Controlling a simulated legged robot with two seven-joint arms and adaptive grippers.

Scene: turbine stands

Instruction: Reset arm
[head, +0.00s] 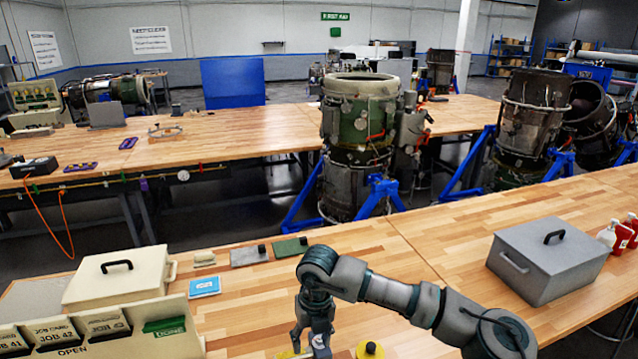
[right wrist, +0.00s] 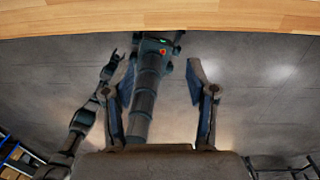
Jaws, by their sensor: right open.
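My right arm enters the head view from the lower right and bends at the elbow above the near bench. My right gripper (head: 310,345) hangs down at the bottom edge of that view, its tips partly cut off. In the right wrist view the right gripper (right wrist: 165,95) has its two fingers wide apart with nothing held between them. Behind the fingers are grey floor and dark links of my own body. A jointed limb of mine stands at the left there; its tip is too small to read. No left gripper shows in the head view.
The near wooden bench (head: 400,265) holds a cream case (head: 115,285), a blue card (head: 204,286), flat grey and green plates, a yellow item with a black knob (head: 370,350), and a grey lidded box (head: 548,262). A job-card rack (head: 100,330) stands front left. The bench centre is fairly clear.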

